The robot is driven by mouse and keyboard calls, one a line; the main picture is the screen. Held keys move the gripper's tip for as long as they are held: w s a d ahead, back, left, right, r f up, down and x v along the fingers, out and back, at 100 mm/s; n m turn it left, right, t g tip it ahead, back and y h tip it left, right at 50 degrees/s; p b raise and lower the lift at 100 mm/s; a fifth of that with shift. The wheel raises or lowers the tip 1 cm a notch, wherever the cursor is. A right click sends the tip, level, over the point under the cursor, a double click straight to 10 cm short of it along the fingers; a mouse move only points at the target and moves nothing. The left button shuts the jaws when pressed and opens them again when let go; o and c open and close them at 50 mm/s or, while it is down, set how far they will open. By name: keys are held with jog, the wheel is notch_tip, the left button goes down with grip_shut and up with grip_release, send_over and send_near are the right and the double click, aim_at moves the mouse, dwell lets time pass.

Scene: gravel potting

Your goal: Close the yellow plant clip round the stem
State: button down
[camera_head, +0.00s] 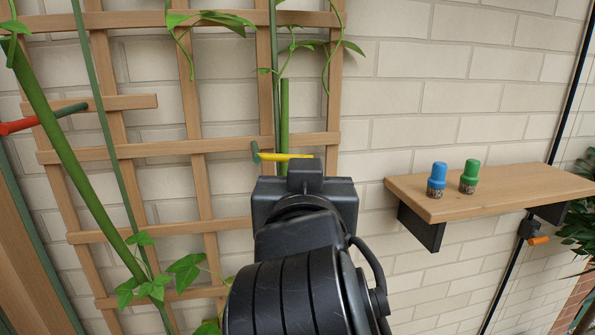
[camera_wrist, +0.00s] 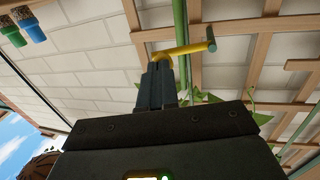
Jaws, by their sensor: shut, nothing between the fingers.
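The yellow plant clip (camera_head: 283,157) sits at the upright green stem (camera_head: 284,105) in front of the trellis. In the wrist view the yellow clip (camera_wrist: 188,49) has a bar reaching right to a dark green end piece, and its curved part lies at my fingertips. The stem (camera_wrist: 181,72) runs just right of my fingers there. My gripper (camera_head: 305,172) is shut and empty, right by the clip; the wrist view shows its fingers (camera_wrist: 158,72) together. My gripper hides part of the clip and stem in the head view. I cannot tell whether the clip's loop is closed.
The wooden trellis (camera_head: 192,145) stands against a pale brick wall (camera_head: 400,105). A thick leaning stem (camera_head: 72,150) and a red clip (camera_head: 18,126) are at the left. A wall shelf (camera_head: 510,180) at right holds a blue bottle (camera_head: 437,172) and a green bottle (camera_head: 469,172).

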jog(key=shift+w+d+n+y+p, duration=0.3)
jog(key=shift+w+d+y, duration=0.15)
jog(key=shift+w, duration=0.25)
jog(key=shift+w+d+n+y+p, duration=0.2)
jog(key=shift+w+d+y+p, duration=0.15)
jog(key=shift+w+d, duration=0.25)
jog(key=shift+w, duration=0.1)
